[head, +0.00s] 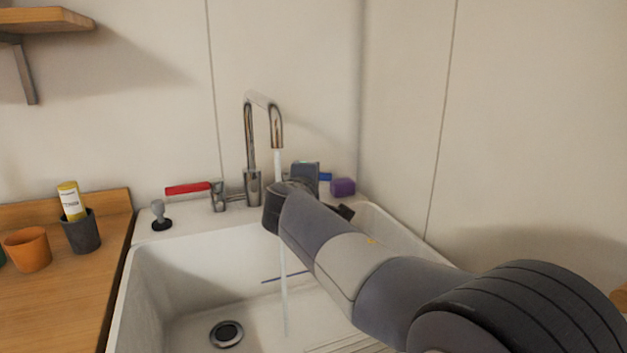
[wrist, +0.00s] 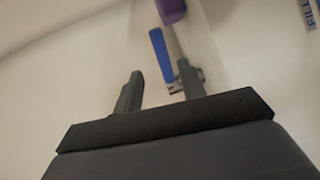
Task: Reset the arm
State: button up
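My arm reaches out over the white sink (head: 190,270). My gripper (wrist: 160,70) is open in the wrist view, with its two dark fingers apart and nothing held between them. The blue tap lever (wrist: 160,55) lies just beyond the fingers, nearer the right one; I cannot tell whether they touch. In the head view, the blue lever (head: 325,177) shows only in part behind my arm's end, and my gripper is mostly hidden there.
Water runs from the chrome faucet (head: 250,150) into the sink. A red lever (head: 188,188) points left. A purple block (head: 343,187) sits on the back ledge. An orange cup (head: 28,250) and a grey cup (head: 82,235) holding a yellow bottle (head: 71,203) stand on the wooden counter.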

jog(key=x, duration=1)
jog(key=shift+w+p, duration=0.1)
jog(key=shift+p, duration=0.2)
jog(key=shift+w+d, duration=0.1)
jog(key=shift+w, duration=0.25)
jog(key=shift+s+f, duration=0.15)
